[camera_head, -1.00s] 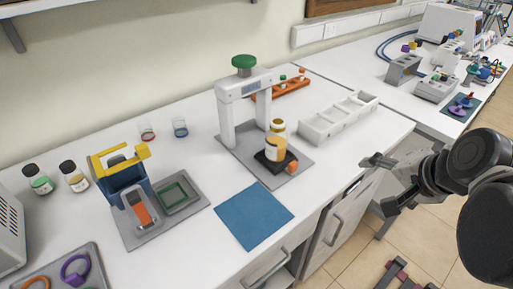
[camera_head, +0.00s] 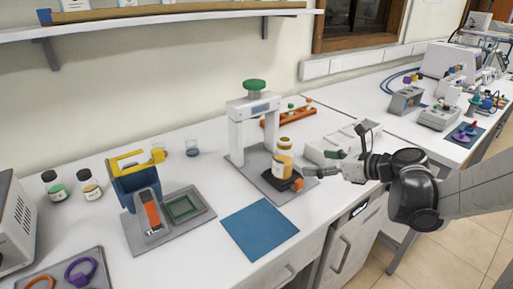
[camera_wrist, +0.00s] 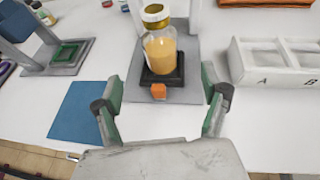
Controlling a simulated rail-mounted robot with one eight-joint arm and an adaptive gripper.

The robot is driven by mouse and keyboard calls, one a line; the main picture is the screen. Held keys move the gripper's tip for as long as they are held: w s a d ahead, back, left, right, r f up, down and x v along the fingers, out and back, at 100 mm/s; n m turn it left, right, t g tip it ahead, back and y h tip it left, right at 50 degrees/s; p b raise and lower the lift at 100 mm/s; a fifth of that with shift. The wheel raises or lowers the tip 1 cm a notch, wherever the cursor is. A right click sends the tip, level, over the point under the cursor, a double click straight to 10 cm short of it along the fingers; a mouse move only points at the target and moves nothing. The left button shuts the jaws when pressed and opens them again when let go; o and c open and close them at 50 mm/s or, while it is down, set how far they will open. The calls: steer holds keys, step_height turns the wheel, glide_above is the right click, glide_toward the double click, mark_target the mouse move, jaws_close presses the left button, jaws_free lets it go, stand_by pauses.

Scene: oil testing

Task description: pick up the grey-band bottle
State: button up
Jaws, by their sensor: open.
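A bottle with a gold cap and yellow-orange contents (camera_head: 283,160) stands upright on a black pad (camera_head: 281,180) on the grey base of a white press-like stand (camera_head: 240,130). It also shows in the wrist view (camera_wrist: 160,50). Its label looks pale; I cannot clearly tell a grey band. My gripper (camera_head: 337,152) is to the right of the stand, apart from the bottle. In the wrist view my gripper (camera_wrist: 161,90) is open and empty, its fingers spread to either side, with the bottle ahead between them.
An orange block (camera_wrist: 158,91) sits at the pad's front. A white compartment rack (camera_wrist: 275,65) stands at right, near my arm. A blue mat (camera_head: 258,230) lies left of the stand. Two small bottles (camera_head: 55,188) (camera_head: 90,184) stand far left.

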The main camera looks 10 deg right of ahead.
mark_target(292, 159)
steer(key=x, duration=0.8)
steer(key=shift+w+a+b, duration=0.15)
steer(key=shift+w+b, duration=0.1)
steer(key=shift+b, duration=0.05)
steer(key=shift+r+x, duration=0.2)
steer(key=shift+x, duration=1.15)
steer(key=shift+r+x, duration=0.15)
steer(key=shift+x, duration=1.2)
steer(key=shift+w+a, duration=0.1)
steer(key=shift+a, duration=0.05)
steer(key=c, duration=1.8)
